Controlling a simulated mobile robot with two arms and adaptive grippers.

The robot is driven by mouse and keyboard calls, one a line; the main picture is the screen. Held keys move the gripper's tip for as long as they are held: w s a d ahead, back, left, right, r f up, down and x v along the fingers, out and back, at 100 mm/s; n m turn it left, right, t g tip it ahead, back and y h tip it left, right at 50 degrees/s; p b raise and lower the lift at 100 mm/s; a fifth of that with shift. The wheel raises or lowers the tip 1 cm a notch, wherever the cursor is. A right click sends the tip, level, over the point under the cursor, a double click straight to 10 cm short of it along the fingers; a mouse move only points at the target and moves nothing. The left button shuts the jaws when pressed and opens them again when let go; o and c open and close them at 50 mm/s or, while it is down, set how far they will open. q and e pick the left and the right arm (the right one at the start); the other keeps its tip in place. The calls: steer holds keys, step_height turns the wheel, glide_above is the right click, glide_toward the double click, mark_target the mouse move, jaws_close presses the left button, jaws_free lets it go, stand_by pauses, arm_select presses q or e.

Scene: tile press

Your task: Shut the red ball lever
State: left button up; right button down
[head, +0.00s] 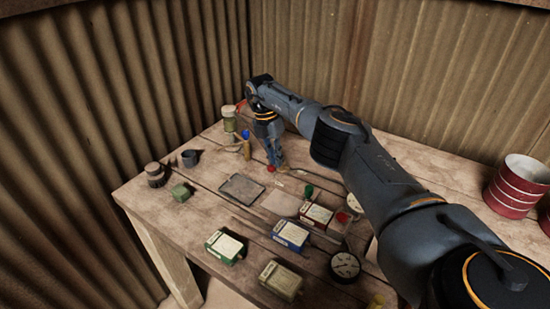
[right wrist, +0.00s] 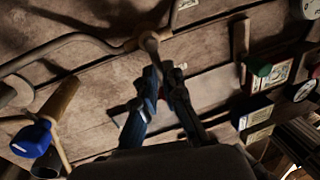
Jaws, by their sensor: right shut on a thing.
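The red ball (head: 270,168) of the lever shows as a small red spot at the tip of my right gripper (head: 273,163), low over the back middle of the table. My left gripper is in neither view.
A blue-capped tool (right wrist: 33,138) lies left of my gripper in the wrist view. Green, blue and red boxes (head: 290,235) and a round gauge (head: 345,265) sit toward the table's front. A dark tray (head: 242,188) lies nearby. Corrugated walls close the back and left.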

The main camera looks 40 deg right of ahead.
steer(key=c, duration=1.4)
jaws_free()
steer(key=shift+c, duration=0.2)
step_height(320, 180, up, 8)
steer(key=w, duration=0.1)
steer(key=shift+w+a+f, duration=0.2)
steer(key=shift+w+f, duration=0.05)
